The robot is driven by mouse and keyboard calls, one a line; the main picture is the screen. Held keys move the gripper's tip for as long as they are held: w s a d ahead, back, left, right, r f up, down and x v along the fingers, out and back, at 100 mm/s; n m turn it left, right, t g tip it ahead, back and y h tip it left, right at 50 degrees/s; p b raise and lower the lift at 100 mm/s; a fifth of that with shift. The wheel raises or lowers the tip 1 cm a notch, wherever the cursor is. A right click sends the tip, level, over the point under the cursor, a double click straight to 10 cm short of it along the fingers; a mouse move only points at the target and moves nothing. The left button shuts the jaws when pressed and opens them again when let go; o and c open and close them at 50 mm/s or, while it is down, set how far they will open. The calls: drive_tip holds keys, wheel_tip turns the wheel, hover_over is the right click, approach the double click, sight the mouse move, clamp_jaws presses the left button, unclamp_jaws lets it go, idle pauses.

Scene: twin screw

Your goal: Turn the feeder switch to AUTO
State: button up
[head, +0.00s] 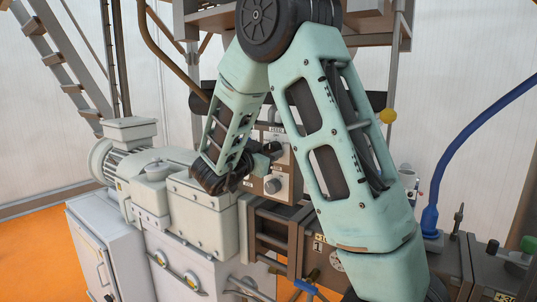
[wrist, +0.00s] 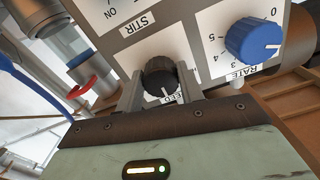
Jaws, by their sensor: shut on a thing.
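The pointer line faces the lower edge of the picture, toward the label. In the head view my gripper (head: 262,160) reaches the panel (head: 284,135), partly hidden by my arm.
A blue RATE dial (wrist: 253,38) with numbers sits close beside the knob. A STIR label (wrist: 140,22) with an ON marking is on the neighbouring plate. A pale motor and gearbox (head: 150,170) stand beside my gripper.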

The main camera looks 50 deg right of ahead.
drive_tip(key=shift+f+b, duration=0.15)
drive_tip(key=shift+b, duration=0.2)
drive_tip(key=m+b, duration=1.1)
drive_tip(key=b, duration=0.7)
drive_tip(key=shift+w+m, duration=0.15)
drive_tip(key=shift+m, duration=0.15)
drive_tip(key=shift+r+b, duration=0.2)
drive_tip(key=shift+b, duration=0.2)
drive_tip(key=o, duration=1)
drive_tip(key=shift+a, duration=0.1)
